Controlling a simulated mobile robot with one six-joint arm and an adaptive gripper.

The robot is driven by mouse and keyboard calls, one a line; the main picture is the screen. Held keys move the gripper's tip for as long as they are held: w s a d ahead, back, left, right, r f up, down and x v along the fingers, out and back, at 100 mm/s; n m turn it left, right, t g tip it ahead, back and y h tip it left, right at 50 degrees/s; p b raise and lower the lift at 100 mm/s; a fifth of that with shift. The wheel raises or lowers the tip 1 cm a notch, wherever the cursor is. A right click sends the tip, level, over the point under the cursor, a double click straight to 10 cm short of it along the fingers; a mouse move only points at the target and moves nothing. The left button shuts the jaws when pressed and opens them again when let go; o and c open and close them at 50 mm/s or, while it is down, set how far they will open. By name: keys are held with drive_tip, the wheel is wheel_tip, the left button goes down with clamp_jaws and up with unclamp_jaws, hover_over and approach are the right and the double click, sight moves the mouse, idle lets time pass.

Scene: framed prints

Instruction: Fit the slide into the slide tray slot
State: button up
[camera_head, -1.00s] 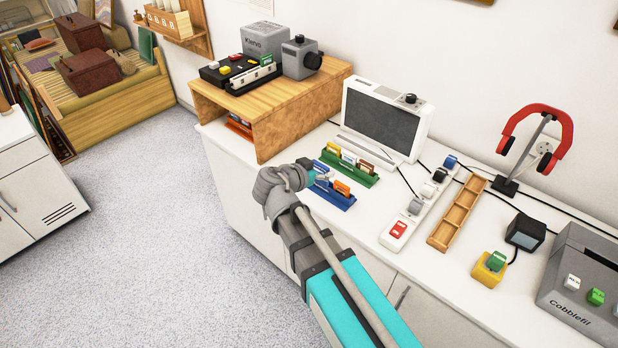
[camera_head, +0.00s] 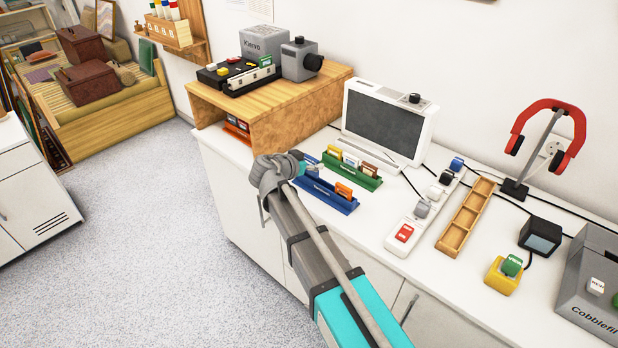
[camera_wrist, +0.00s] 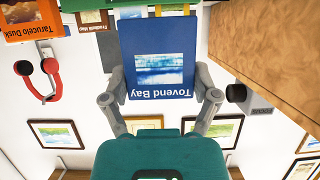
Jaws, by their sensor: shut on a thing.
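My gripper (camera_wrist: 166,90) is shut on a blue slide labelled "Tovend Bay" (camera_wrist: 160,60), with one finger at each side edge. In the head view my gripper (camera_head: 303,165) is at the left end of the blue slide tray (camera_head: 335,202), above or beside it. The blue tray carries an orange slide (camera_head: 344,190). An orange slide labelled "Tarucelo Dusk" (camera_wrist: 32,18) shows at the wrist view's top left. A green slide tray (camera_head: 366,183) with several slides lies just behind the blue one. I cannot tell whether the held slide touches the tray.
A wooden riser (camera_head: 285,110) stands behind and left, with an orange tray (camera_head: 237,132) under it. A white light box (camera_head: 385,125) stands behind the trays. A power strip (camera_head: 420,212) and an empty wooden tray (camera_head: 465,215) lie to the right.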

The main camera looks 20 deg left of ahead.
sight(309, 171)
drive_tip(key=shift+w+a+f+b, duration=0.35)
drive_tip(key=shift+w+f+b, duration=0.2)
drive_tip(key=shift+f, duration=0.25)
drive_tip(key=shift+w+a+f+b, duration=0.25)
drive_tip(key=shift+w+f+b, duration=0.2)
drive_tip(key=shift+f+b, duration=1.3)
drive_tip(key=shift+f, duration=0.1)
drive_tip(key=shift+f, duration=0.25)
drive_tip(key=o, duration=0.8)
drive_tip(key=shift+r, duration=0.1)
